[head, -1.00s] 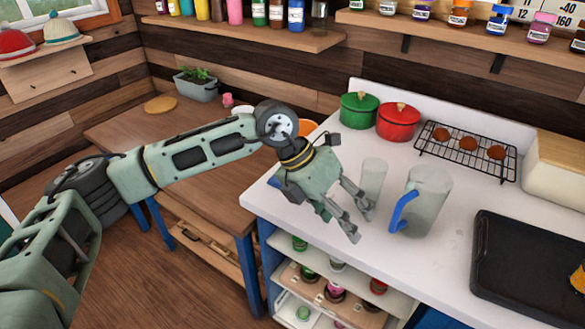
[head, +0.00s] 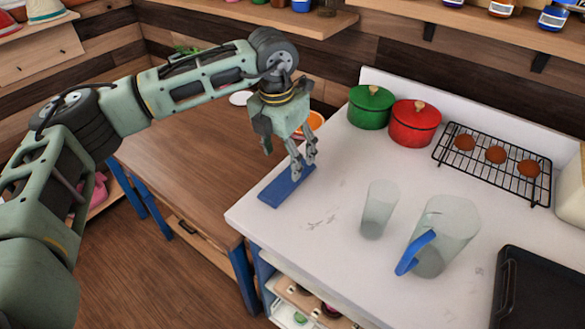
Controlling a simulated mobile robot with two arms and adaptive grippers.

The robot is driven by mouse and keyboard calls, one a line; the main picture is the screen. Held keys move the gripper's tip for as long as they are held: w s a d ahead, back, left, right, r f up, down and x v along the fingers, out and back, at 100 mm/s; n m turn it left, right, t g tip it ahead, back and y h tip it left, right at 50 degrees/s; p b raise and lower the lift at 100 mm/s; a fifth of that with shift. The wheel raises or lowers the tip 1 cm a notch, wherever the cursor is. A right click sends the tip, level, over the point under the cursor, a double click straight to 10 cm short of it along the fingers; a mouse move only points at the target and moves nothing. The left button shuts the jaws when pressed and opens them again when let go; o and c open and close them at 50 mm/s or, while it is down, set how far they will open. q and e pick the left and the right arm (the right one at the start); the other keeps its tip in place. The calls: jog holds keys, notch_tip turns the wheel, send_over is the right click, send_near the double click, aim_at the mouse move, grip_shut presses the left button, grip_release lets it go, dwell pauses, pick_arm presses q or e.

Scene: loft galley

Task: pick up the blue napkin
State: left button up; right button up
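The blue napkin (head: 283,190) is a flat, folded strip on the white counter near its left edge. My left gripper (head: 304,168) points down over the napkin's far right end. Its two fingers look apart, with a gap between them, and the tips are at or just above the cloth; whether they touch it is unclear. The fingers hide part of that end. My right gripper is out of view.
A clear glass (head: 379,209) and a clear pitcher with a blue handle (head: 441,236) stand right of the napkin. A green pot (head: 370,108), a red pot (head: 414,123) and a cooling rack (head: 495,160) are behind. A black tray (head: 541,290) lies front right.

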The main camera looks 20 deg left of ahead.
aim_at(288, 176)
pick_arm(q)
jog(key=shift+f, duration=0.5)
notch_tip(288, 176, down, 2)
jog(key=shift+f+p, duration=0.2)
jog(key=shift+p, duration=0.8)
jog(key=f, duration=0.2)
jog(key=shift+w+d+f, duration=0.15)
jog(key=shift+w+f, duration=0.2)
jog(key=shift+f+p, duration=0.25)
jog(key=shift+p, duration=0.05)
jog(key=shift+c, duration=0.3)
jog(key=c, duration=1.1)
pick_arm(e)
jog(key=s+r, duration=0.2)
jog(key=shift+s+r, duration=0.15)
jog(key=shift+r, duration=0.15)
